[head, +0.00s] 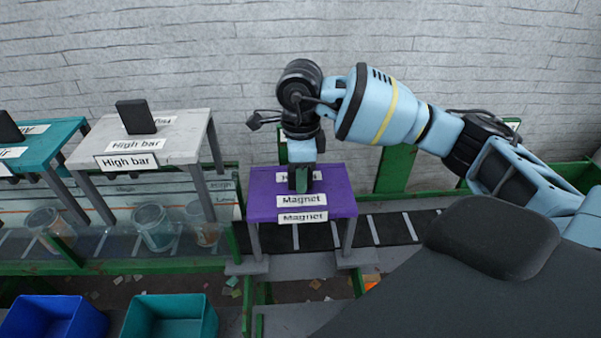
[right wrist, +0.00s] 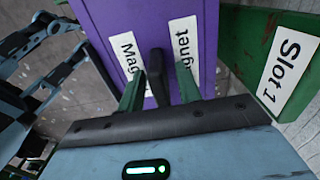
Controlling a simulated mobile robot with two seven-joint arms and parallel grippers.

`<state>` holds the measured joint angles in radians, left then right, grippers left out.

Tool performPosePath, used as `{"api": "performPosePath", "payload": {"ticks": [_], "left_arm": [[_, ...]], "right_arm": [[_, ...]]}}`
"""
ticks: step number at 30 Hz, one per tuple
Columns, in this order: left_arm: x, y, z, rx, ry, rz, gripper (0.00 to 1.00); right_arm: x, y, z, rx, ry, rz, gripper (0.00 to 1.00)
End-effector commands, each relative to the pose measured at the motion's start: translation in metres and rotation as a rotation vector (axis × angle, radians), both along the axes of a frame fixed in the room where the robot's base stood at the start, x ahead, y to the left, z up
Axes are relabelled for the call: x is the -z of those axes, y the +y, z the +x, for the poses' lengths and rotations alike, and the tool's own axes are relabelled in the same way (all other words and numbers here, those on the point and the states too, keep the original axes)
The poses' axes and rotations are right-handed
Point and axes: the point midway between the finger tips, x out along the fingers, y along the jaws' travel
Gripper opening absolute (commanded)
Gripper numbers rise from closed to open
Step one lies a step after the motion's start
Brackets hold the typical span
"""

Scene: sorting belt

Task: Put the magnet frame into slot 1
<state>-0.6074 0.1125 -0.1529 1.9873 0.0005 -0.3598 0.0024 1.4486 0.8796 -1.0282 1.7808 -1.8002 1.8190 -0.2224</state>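The magnet frame is a purple table-like stand (head: 262,208) with grey legs and "Magnet" labels. It stands over the dark belt at the centre of the head view. Its purple top (right wrist: 205,30) and dark upright handle (right wrist: 158,72) show in the right wrist view. My right gripper (head: 300,182) points down at this top. Its green fingers (right wrist: 160,90) are open, one on each side of the handle, with gaps visible. A "Slot 1" label (right wrist: 284,66) is on a green panel beside the frame in the right wrist view.
A white "High bar" frame (head: 185,150) and a teal frame (head: 50,138) stand to the left. Glass jars (head: 153,228) are below them. A blue bin (head: 55,318) and a teal bin (head: 172,318) are in front. Belt (head: 390,228) shows bare right of the magnet frame.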

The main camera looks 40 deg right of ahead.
Motion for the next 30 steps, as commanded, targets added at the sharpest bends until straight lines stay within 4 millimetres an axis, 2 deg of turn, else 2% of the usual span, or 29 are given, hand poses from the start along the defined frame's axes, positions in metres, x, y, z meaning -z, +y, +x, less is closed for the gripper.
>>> {"api": "performPosePath", "payload": {"ticks": [5, 18, 23, 30], "left_arm": [[0.001, 0.000, -0.001, 0.000, 0.002, 0.000, 0.36], [-0.001, 0.000, 0.001, 0.001, -0.003, 0.000, 0.36], [-0.006, 0.000, 0.004, 0.000, -0.012, 0.000, 0.36], [-0.006, 0.000, 0.004, 0.000, -0.013, 0.000, 0.36]], "right_arm": [[-0.024, 0.000, 0.001, 0.000, -0.006, 0.001, 0.34], [-0.107, 0.000, 0.001, 0.001, -0.005, -0.001, 0.34], [-0.120, 0.000, 0.000, 0.001, -0.004, 0.000, 0.34], [-0.121, 0.000, 0.001, 0.000, -0.001, 0.001, 0.34]]}}
